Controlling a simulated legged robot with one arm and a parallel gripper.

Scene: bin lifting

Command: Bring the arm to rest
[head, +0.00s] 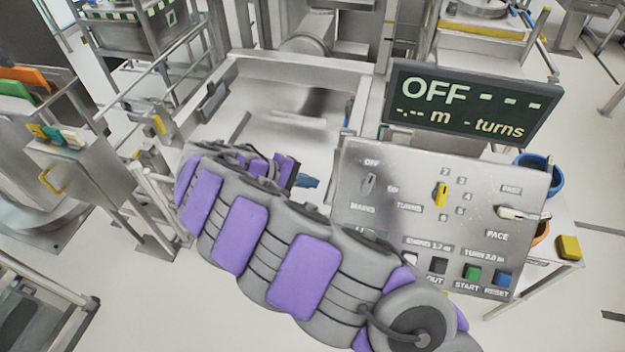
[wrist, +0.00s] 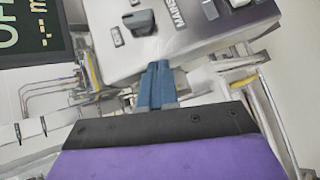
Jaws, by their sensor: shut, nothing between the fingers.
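My arm, grey with purple pads, reaches across the middle of the head view from the lower right towards the upper left and bends back. My gripper (head: 307,182) shows as small blue fingertips just left of the control panel (head: 400,215). In the wrist view the blue fingers (wrist: 157,85) are together with nothing between them. They point at the lower edge of the panel, near the MAINS switch (wrist: 139,22). I cannot tell the exact gap between fingertips and panel.
A dark display (head: 470,103) above the panel reads OFF. The panel carries knobs, a yellow selector (head: 441,194), a green START button (head: 472,273) and a blue RESET button (head: 503,279). A steel frame stands behind. A blue bucket (head: 545,177) is at right.

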